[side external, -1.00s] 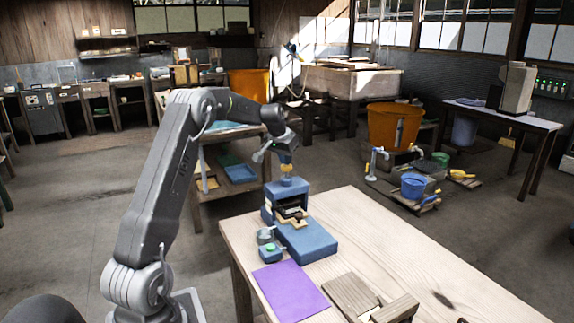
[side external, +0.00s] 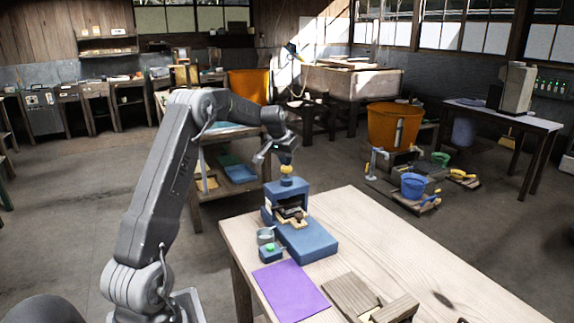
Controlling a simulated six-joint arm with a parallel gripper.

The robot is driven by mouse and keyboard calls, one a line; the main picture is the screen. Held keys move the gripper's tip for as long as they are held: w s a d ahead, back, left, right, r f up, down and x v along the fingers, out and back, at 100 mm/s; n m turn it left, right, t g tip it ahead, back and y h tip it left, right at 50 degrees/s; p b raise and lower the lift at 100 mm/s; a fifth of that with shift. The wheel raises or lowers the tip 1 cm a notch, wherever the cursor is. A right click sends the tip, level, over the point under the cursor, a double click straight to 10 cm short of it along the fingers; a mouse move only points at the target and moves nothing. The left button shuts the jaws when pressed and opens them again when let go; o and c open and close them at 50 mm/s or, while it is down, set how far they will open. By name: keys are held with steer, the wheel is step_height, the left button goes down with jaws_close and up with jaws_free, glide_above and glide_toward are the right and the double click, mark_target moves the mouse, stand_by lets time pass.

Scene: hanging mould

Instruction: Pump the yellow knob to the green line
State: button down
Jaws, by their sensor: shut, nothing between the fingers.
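The blue press (side external: 286,200) stands on the left end of the wooden table. The small yellow knob (side external: 286,169) is on top of the press, on a short blue stem. My gripper (side external: 285,160) is shut and empty, just above the knob. At this size I cannot tell whether it touches the knob. No green line can be made out on the press.
A small blue box with a green button (side external: 270,248) and a grey cup (side external: 265,236) stand left of the press. A purple sheet (side external: 290,290) and wooden blocks (side external: 350,297) lie in front. The table's right side is clear.

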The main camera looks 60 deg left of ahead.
steer(key=shift+f, duration=0.85)
steer(key=shift+r, duration=1.35)
steer(key=shift+f, duration=0.2)
steer(key=shift+r, duration=0.3)
steer(key=shift+r, duration=2.9)
